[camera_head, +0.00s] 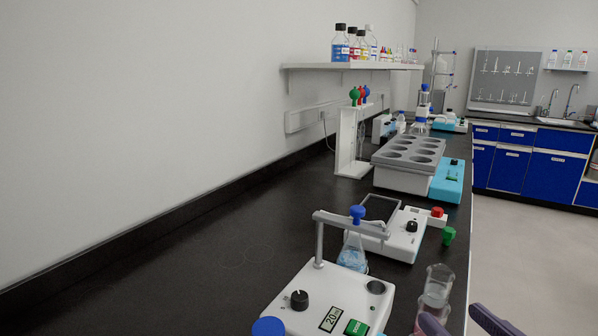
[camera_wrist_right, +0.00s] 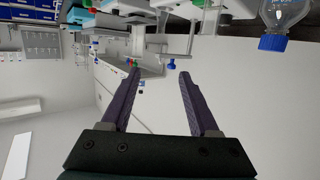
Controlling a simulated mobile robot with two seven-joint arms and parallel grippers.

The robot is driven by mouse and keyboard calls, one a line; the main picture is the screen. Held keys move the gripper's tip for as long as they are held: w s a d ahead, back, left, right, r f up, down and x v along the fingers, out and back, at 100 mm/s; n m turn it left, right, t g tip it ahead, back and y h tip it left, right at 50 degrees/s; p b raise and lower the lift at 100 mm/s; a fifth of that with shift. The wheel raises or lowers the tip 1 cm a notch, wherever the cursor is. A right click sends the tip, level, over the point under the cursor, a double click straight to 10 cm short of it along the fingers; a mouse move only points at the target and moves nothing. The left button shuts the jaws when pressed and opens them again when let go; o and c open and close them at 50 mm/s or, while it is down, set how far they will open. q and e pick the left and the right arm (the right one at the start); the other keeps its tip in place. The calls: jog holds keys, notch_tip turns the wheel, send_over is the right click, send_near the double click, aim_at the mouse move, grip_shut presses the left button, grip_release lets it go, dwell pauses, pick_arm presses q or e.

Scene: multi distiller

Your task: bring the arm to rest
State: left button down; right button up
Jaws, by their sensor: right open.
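My right gripper (camera_head: 449,312) shows at the bottom right of the head view, by the bench's front edge. Its two purple fingers are spread. The right wrist view also shows the right gripper (camera_wrist_right: 159,74) with its fingers apart and nothing between them. A clear glass vessel with pink liquid (camera_head: 436,292) appears just beyond the fingers in the head view. I cannot tell how far it is from them. My left gripper is not in view.
The black bench (camera_head: 190,262) has bare room at left. Near the gripper stand a white device with a screen (camera_head: 313,294), a flask with blue liquid (camera_head: 353,256) and a green stopper (camera_head: 448,235). A bottle with a blue cap (camera_wrist_right: 272,42) shows in the wrist view.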

jog(key=s+d+g+h+p, duration=0.25)
jog(key=s+g, duration=0.85)
jog(key=s, duration=0.7)
notch_tip(320, 180, up, 37)
jog(key=s+p, duration=0.1)
jog(key=p, duration=3.7)
jog(key=shift+a+r+g+y, duration=0.15)
jog(key=shift+a+g+y, duration=0.15)
jog(key=shift+y, duration=0.15)
